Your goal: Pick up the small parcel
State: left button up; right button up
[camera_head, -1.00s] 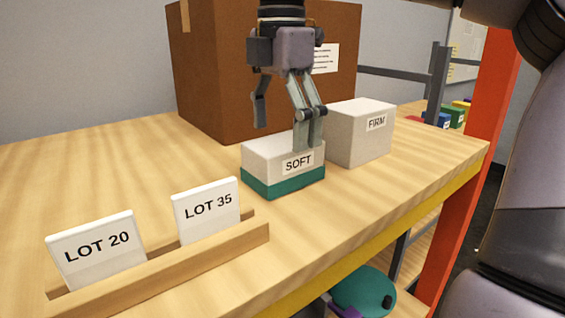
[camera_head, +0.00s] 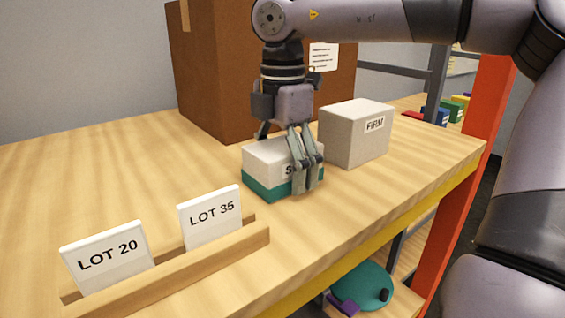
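Two small boxes stand on the wooden table. One is a white block with a teal base (camera_head: 262,165), its SOFT label now partly covered by my gripper. The other is a grey-white box labelled FIRM (camera_head: 350,135), just behind and right of it. I cannot tell which counts as the small parcel. My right gripper (camera_head: 285,162) points down over the SOFT block, its fingers spread. One finger pair is in front of its label face, the other finger goes down behind it. Contact with the block cannot be made out. My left gripper is not in view.
A large brown cardboard box (camera_head: 215,80) stands behind. A wooden holder (camera_head: 190,270) with LOT 20 (camera_head: 108,258) and LOT 35 (camera_head: 211,217) cards is at the front left. The yellow table edge (camera_head: 400,220) and a red post (camera_head: 455,210) are at right. The table's left is clear.

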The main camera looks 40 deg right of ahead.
aim_at(282, 144)
jog(key=c, duration=1.3)
jog(key=shift+r, duration=0.15)
jog(key=shift+w+d+r, duration=0.1)
jog(key=shift+r, duration=0.2)
notch_tip(282, 144, up, 9)
jog(key=shift+f+b, duration=0.15)
jog(key=shift+b, duration=0.7)
jog(key=shift+r+p, duration=2.05)
jog(key=shift+r, duration=3.2)
